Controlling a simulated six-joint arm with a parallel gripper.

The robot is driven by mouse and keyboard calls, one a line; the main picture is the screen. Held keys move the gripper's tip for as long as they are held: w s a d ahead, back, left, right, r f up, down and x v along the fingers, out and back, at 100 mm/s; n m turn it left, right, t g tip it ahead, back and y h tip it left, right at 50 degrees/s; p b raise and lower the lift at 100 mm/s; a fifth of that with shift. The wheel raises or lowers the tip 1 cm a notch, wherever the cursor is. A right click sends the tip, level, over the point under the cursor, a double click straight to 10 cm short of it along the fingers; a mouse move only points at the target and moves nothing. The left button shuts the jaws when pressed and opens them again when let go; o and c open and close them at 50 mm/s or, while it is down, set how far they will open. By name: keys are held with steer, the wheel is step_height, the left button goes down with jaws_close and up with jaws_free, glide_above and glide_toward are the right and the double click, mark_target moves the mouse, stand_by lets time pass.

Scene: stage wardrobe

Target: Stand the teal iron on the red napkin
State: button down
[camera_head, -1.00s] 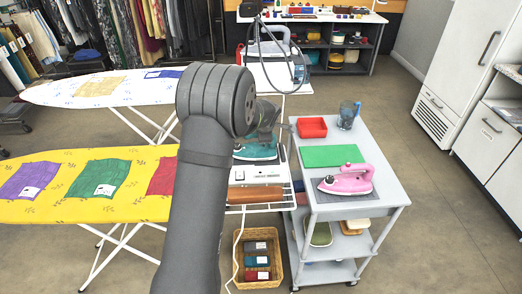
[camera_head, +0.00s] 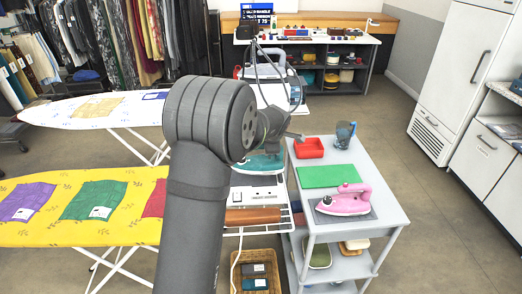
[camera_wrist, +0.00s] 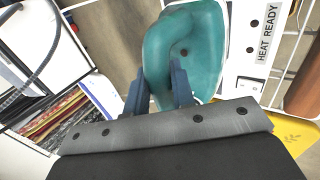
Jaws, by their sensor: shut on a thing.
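The teal iron (camera_head: 262,166) is right of my forearm, partly hidden by my wrist, near the white ironing station. The wrist view shows the iron (camera_wrist: 205,45) close up, with its rounded teal body filling the top middle. My gripper (camera_wrist: 160,88) is shut on it, with the two dark fingers at its near part; the exact contact is partly hidden. In the head view, my gripper (camera_head: 270,130) is mostly hidden behind my wrist. The red napkin (camera_head: 155,200) lies on the yellow ironing board (camera_head: 110,234), with its right side hidden by my arm.
A green napkin (camera_head: 95,200) and a purple napkin (camera_head: 27,201) lie left of the red one.

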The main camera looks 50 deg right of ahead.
steer(key=s+r, duration=0.5)
steer(key=s, duration=0.3)
steer(key=w+a, duration=0.7)
steer(key=a, duration=0.3)
steer(key=w+a, duration=0.8)
steer(key=a, duration=0.2)
steer(key=w+a+f, duration=0.5)
steer(key=w+f, duration=0.6)
steer(key=f, duration=0.1)
steer(key=shift+s+a+f, duration=0.1)
steer(key=shift+f, duration=0.1)
steer(key=shift+s+a+f, duration=0.1)
steer(key=shift+s+f, duration=0.05)
steer(key=shift+f, duration=0.4)
steer(key=c, duration=1.2)
jaws_free()
steer(key=shift+c, duration=0.2)
